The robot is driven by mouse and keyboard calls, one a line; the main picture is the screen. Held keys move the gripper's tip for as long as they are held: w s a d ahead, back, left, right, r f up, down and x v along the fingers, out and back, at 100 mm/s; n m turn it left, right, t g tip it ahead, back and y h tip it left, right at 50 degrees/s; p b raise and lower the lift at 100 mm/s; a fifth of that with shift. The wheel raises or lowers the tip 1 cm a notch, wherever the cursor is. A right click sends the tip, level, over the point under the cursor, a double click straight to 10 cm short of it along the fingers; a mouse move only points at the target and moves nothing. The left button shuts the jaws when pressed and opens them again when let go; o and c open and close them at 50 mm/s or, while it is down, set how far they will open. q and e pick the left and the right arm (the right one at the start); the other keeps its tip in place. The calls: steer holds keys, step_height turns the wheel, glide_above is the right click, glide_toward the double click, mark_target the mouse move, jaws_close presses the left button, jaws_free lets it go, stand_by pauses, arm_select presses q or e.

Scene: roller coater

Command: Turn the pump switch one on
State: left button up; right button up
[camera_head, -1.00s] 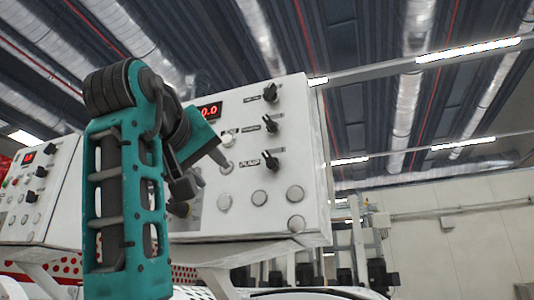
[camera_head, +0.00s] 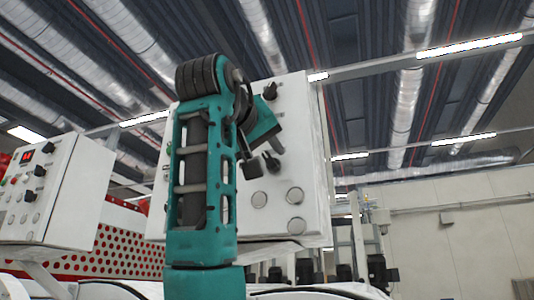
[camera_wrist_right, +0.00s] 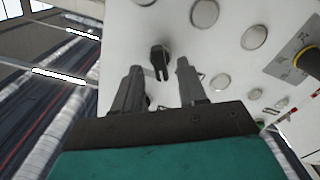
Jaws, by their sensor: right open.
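The pump switch, a black rotary knob (camera_head: 272,163), sits on the white control panel (camera_head: 312,190). It also shows in the right wrist view (camera_wrist_right: 160,55), where it lies between my two fingertips. My right gripper (camera_head: 262,158) is in front of the panel, open and empty, with its fingers pointing at the panel. In the right wrist view the gripper (camera_wrist_right: 158,68) has one finger on each side of the knob, with gaps visible. How deep the fingers reach around it is hard to tell. The PUMP label is hidden by my gripper. My left gripper is not in view.
Another black knob (camera_head: 270,88) is higher on the panel. Round buttons (camera_head: 295,196) line its lower part. A second control panel (camera_head: 40,190) stands at left.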

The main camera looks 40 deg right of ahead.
steer(key=shift+x, duration=1.05)
jaws_close()
